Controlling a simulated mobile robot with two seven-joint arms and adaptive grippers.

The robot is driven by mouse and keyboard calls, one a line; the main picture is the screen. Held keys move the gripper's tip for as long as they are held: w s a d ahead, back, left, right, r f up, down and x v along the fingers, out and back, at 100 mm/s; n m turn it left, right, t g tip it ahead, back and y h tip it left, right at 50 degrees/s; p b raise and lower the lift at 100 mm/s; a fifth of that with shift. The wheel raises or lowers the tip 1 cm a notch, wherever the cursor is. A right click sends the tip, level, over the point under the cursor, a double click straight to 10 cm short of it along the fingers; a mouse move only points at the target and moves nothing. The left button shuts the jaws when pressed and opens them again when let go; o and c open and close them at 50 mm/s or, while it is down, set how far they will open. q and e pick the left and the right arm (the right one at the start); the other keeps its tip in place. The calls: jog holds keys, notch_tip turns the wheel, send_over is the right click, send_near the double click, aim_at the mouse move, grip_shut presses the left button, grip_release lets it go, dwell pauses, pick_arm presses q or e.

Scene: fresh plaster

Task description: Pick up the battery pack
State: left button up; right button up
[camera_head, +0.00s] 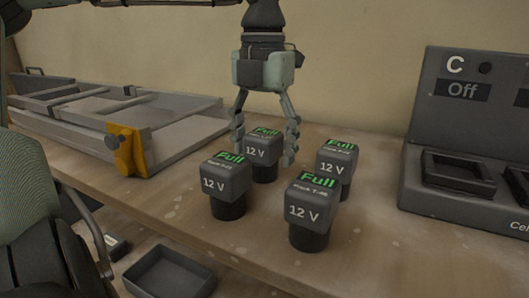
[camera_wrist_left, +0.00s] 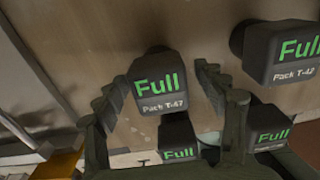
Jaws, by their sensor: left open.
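Several dark battery packs marked "12 V" with green "Full" tops stand upright on the bench in the head view: front left (camera_head: 226,184), front right (camera_head: 311,211), back left (camera_head: 262,148) and back right (camera_head: 337,166). My left gripper (camera_head: 264,155) hangs open, pointing down, and its fingers frame the back left pack in that view. In the left wrist view, the open left gripper (camera_wrist_left: 160,92) has a pack marked T-47 (camera_wrist_left: 158,88) between its fingers, with no clear contact. A pack marked T-42 (camera_wrist_left: 284,55) is to its right. My right gripper is not in view.
A grey charger-like unit marked "C" and "Off" (camera_head: 455,215) stands at the right. A metal frame fixture (camera_head: 110,110) with a yellow clamp (camera_head: 126,150) lies at the left. A dark tray (camera_head: 170,275) sits below the bench edge. The wall is close behind.

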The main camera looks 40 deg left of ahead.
pick_arm(q)
notch_tip(320, 180, down, 2)
jog(key=shift+f, duration=0.1)
jog(key=c, duration=1.4)
jog(key=shift+w, duration=0.1)
jog(key=shift+c, duration=0.9)
